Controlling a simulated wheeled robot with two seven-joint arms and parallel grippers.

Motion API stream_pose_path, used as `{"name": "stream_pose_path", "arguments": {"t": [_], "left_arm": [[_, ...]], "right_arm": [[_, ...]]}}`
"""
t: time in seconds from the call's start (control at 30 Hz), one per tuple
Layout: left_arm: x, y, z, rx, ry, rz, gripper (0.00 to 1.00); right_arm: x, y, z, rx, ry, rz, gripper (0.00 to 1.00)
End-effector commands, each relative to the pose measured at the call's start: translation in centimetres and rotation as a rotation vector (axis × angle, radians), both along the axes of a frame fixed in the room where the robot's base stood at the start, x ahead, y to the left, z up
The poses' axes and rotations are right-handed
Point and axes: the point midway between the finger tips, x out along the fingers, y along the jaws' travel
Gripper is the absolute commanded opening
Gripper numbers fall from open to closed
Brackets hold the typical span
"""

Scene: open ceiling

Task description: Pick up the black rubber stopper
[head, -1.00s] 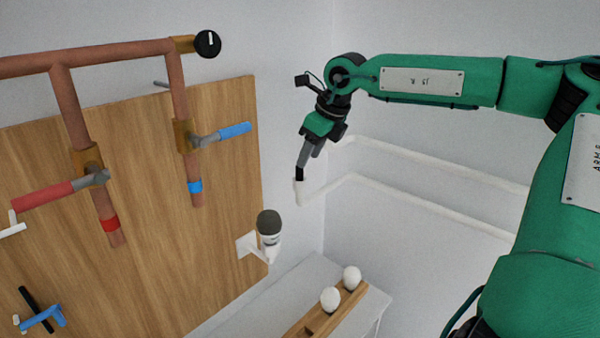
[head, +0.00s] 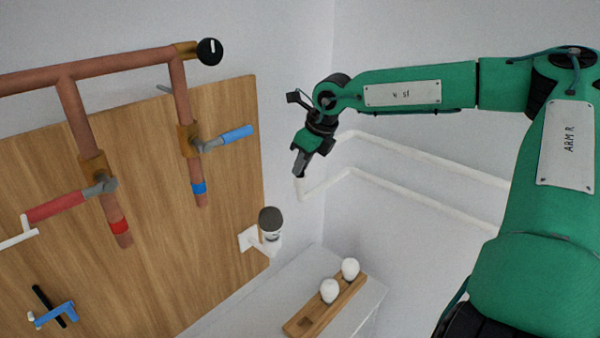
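I cannot clearly pick out a black rubber stopper. A dark grey rounded cap (head: 270,218) sits on top of a pale body in a white wall holder (head: 249,239), and I cannot tell whether it is rubber. A black disc (head: 209,52) with a white mark is at the end of the copper pipe, top left. My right gripper (head: 297,172) points down in the air above and right of the grey cap, apart from it. Its fingers show edge-on and small, so their opening is unclear. My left gripper is not in view.
A wooden board (head: 185,255) carries copper pipes with a red lever (head: 55,206) and a blue lever (head: 237,135). A wooden rack (head: 302,325) with two white rounded objects (head: 329,290) stands on a white table (head: 250,302). White pipes (head: 420,208) run along the right wall.

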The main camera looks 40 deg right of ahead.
Motion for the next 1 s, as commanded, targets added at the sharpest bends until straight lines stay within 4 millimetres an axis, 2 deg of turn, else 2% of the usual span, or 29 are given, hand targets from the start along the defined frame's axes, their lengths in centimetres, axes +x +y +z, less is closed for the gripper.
{"name": "stream_pose_path", "arguments": {"t": [0.37,0.57,0.77,1.0], "left_arm": [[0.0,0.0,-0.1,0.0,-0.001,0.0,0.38],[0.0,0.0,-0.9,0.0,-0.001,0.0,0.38],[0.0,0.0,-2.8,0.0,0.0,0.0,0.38],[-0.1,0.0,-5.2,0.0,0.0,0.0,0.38]], "right_arm": [[0.0,0.0,0.1,0.0,-0.001,0.0,0.0],[0.1,0.0,1.4,-0.001,-0.003,-0.001,0.0],[0.1,-0.1,4.9,-0.003,-0.006,-0.001,0.0],[0.1,0.0,11.4,-0.003,-0.006,-0.002,0.0]]}}
